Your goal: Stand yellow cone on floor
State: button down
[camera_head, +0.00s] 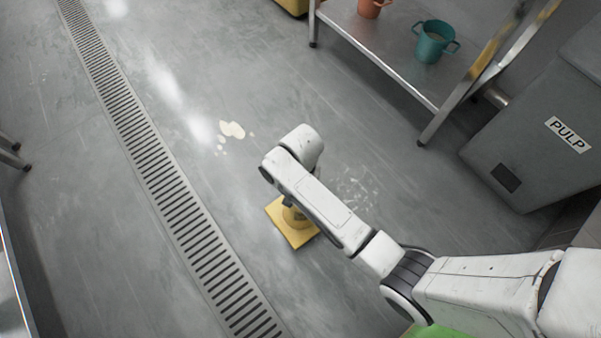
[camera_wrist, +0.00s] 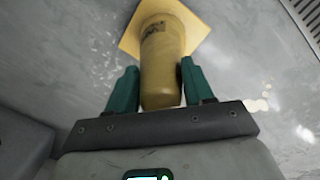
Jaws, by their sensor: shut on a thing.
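The yellow cone (camera_head: 292,234) is below the end of my arm in the head view, its square base showing and its upper part mostly hidden by the arm. In the wrist view the yellow cone (camera_wrist: 162,92) has its rounded narrow end towards my palm and its square base away from me, towards the floor. My gripper (camera_wrist: 159,68) has its teal fingers on both sides of the cone's body and is shut on it. The base looks close to the grey floor (camera_head: 120,220); I cannot tell whether it touches.
A slotted drain (camera_head: 165,180) runs along the floor left of the cone. A pale spill (camera_head: 232,129) lies beyond it. A metal shelf (camera_head: 385,40) with a teal pot (camera_head: 432,42) and a grey PULP bin (camera_head: 540,135) stand at the right. Floor around the cone is open.

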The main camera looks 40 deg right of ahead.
notch_tip(320, 180, down, 2)
jog(key=shift+s+f+b, duration=0.1)
jog(key=shift+f+b, duration=0.05)
jog(key=shift+b, duration=0.15)
jog(key=shift+c, duration=2.1)
grip_release()
jog(key=shift+f, duration=0.1)
jog(key=r+p, duration=0.2)
jog(key=r, duration=0.2)
jog(key=r+p, duration=0.2)
jog(key=r, duration=0.2)
jog(key=w+d+r+p, duration=0.1)
jog(key=r, duration=0.3)
jog(key=shift+p, duration=0.4)
jog(key=s+d+r+n+t, duration=0.1)
jog(key=s+d+r+n, duration=0.2)
jog(key=s, duration=0.5)
jog(key=s+d+r+n+t+h, duration=0.1)
jog(key=s+d+r+n, duration=0.3)
jog(key=s, duration=0.5)
jog(key=shift+s+r+n, duration=0.2)
jog(key=shift+r+n, duration=0.15)
jog(key=shift+n, duration=0.45)
